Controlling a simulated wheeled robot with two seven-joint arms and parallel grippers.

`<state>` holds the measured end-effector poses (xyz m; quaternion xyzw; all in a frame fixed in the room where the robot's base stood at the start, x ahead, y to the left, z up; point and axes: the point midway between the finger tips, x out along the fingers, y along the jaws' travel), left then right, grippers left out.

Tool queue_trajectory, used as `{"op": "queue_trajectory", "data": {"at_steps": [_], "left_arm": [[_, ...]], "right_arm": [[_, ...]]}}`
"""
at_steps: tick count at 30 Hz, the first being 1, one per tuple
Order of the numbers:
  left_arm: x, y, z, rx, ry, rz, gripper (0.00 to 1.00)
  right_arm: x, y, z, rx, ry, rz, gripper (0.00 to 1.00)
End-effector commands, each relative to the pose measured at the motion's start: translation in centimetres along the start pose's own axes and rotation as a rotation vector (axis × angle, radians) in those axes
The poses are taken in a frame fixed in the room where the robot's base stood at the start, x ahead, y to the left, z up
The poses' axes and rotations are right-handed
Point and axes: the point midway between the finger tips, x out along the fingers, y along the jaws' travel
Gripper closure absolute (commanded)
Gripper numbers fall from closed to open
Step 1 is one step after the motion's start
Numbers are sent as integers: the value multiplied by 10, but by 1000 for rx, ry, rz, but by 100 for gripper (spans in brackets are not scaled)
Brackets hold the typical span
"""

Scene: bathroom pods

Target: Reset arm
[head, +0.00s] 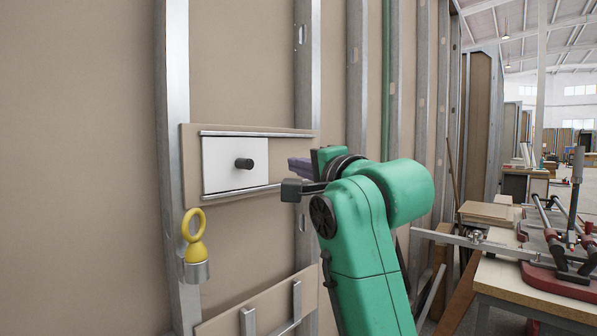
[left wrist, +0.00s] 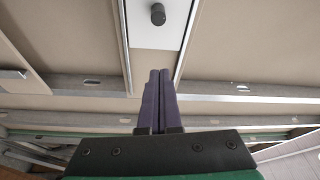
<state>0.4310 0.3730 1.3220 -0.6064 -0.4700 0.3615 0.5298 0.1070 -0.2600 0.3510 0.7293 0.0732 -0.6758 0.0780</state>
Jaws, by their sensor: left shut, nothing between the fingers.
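My left gripper (head: 292,164) has dark purple fingers, shut with nothing between them. In the head view it is just right of a white sliding panel (head: 220,167) with a black knob (head: 244,163), which sits between metal rails on a beige board. The fingers point left toward the panel. In the left wrist view the fingers (left wrist: 160,74) are side by side, and the white panel (left wrist: 158,32) and its knob (left wrist: 158,14) are ahead of the tips. The fingers appear clear of the knob. My green left arm hides part of the wall. My right gripper is not in view.
A yellow ring-topped object (head: 196,236) sits in a metal holder (head: 196,270) on a stud, lower left. Metal studs (head: 177,100) line the beige wall. A workbench (head: 540,290) with red clamps stands at right. Open hall floor lies beyond.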

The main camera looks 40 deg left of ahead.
Motion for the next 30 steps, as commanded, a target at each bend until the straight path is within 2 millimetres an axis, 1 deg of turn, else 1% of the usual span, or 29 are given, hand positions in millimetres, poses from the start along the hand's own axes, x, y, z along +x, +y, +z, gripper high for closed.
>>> {"op": "queue_trajectory", "data": {"at_steps": [4,14,16,17,20,21,23,24,26,27,29,30], "left_arm": [[0,-1,0,-1,0,-1,100],[1,1,-2,17,-3,-5,100],[4,10,-14,148,-31,-42,100],[6,18,-24,261,-53,-75,100],[7,63,-78,832,-144,-266,100],[4,89,-103,1080,-174,-364,100],[-5,133,-137,1421,-206,-516,100],[-13,165,-156,1620,-221,-616,100],[-25,216,-179,1880,-232,-765,100],[-35,252,-190,2035,-234,-868,100],[-49,307,-200,2244,-234,-1028,100],[-59,344,-203,2368,-229,-1138,100]], "right_arm": [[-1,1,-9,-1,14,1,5],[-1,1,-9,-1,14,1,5],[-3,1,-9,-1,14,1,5],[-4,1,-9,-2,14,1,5],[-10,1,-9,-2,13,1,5],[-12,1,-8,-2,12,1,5],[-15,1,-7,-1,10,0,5],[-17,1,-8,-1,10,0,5],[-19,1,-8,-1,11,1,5],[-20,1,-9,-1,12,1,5],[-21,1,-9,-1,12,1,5],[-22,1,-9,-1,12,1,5]]}}
